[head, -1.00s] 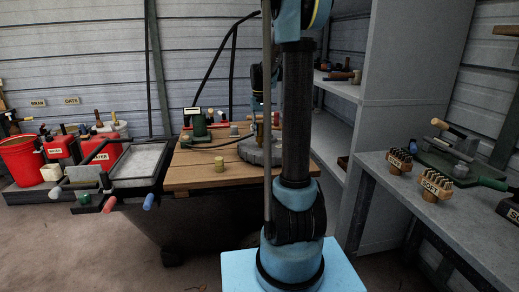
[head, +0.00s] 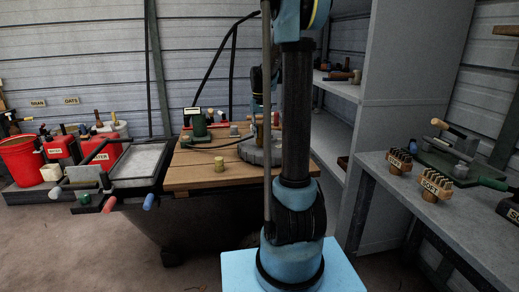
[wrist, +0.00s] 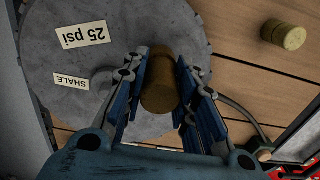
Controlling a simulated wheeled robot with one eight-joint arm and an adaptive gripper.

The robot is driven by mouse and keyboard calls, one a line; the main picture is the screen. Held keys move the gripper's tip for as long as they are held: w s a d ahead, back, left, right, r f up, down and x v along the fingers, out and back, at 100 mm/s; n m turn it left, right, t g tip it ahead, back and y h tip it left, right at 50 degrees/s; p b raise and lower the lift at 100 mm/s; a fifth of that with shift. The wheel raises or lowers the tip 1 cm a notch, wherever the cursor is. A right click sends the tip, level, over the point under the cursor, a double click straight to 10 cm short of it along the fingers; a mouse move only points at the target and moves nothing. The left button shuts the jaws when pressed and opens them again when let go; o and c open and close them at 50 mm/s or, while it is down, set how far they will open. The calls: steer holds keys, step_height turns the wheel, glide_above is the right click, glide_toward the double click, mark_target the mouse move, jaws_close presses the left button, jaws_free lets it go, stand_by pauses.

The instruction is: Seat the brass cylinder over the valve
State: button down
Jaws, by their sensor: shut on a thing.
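My gripper (wrist: 163,75) is shut on a brass cylinder (wrist: 159,92) in the wrist view, with blue fingers on both sides of it. The cylinder is over the lower right part of a round grey disc (wrist: 150,22) labelled "25 psi" and "SHALE". I cannot tell whether it touches the disc. In the head view the grey disc (head: 252,155) lies on the wooden table, and my column hides most of the gripper. A second brass cylinder stands on the planks (wrist: 284,35), also in the head view (head: 219,164).
The wooden table (head: 190,180) has bare planks at its front left. A green device (head: 199,125) with a dark hose stands at the back. A grey tray (head: 138,163) adjoins the left side. A bench with brushes (head: 435,186) is at right.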

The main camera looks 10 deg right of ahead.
steer(key=shift+f, duration=0.8)
stand_by(0.9)
steer(key=c, duration=1.2)
jaws_free()
step_height(320, 180, up, 12)
